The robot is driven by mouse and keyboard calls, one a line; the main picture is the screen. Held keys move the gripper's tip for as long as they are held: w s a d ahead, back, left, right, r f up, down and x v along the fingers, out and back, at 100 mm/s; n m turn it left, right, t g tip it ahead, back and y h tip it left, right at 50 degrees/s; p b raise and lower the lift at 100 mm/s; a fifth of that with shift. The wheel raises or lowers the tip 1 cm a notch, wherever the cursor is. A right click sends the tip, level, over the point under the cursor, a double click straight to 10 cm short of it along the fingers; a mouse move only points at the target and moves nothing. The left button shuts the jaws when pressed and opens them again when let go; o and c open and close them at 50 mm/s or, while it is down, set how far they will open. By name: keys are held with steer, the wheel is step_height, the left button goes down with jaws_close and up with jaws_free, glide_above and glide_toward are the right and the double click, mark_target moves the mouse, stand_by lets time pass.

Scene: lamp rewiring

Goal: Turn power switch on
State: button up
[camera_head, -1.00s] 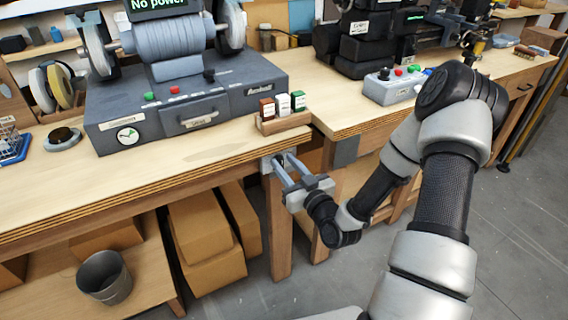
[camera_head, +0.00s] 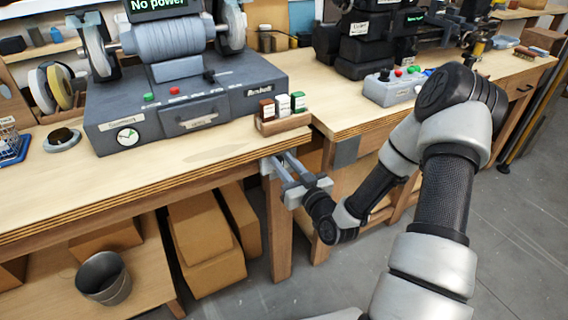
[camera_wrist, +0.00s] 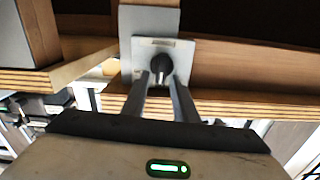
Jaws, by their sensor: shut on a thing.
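The power switch is a black knob (camera_wrist: 161,66) on a light grey plate (camera_wrist: 184,52) fixed below the workbench edge. A small label sits above the knob in the wrist view. My gripper (camera_wrist: 160,80) has one finger on each side of the knob and is shut on it. In the head view my gripper (camera_head: 281,157) reaches under the bench edge at the front corner, and the knob itself is too small and covered to make out there. The grey machine (camera_head: 190,105) on the bench has a screen (camera_head: 158,5) reading "No power".
The workbench top (camera_head: 60,190) overhangs just above my gripper. A wooden holder (camera_head: 283,122) with small boxes stands near its edge. A grey control box (camera_head: 390,90) is on the right bench. Cardboard boxes (camera_head: 205,240) and a metal bucket (camera_head: 103,278) are below. Floor on the right is clear.

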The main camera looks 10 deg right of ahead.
steer(key=m, duration=0.2)
steer(key=d+m, duration=0.1)
steer(key=m, duration=0.2)
steer(key=shift+w+f, duration=0.1)
steer(key=shift+f, duration=0.05)
steer(key=shift+w+d+f+m, duration=0.1)
steer(key=shift+f+m, duration=0.2)
steer(key=shift+m, duration=1.7)
steer(key=shift+s+d+f+m, duration=0.15)
steer(key=shift+f+m, duration=0.1)
steer(key=shift+m, duration=1.75)
steer(key=shift+w+d+f+m, duration=0.15)
steer(key=shift+f+m, duration=0.15)
steer(key=shift+m, duration=1.7)
jaws_close()
steer(key=o, duration=0.7)
jaws_free()
steer(key=shift+c, duration=0.2)
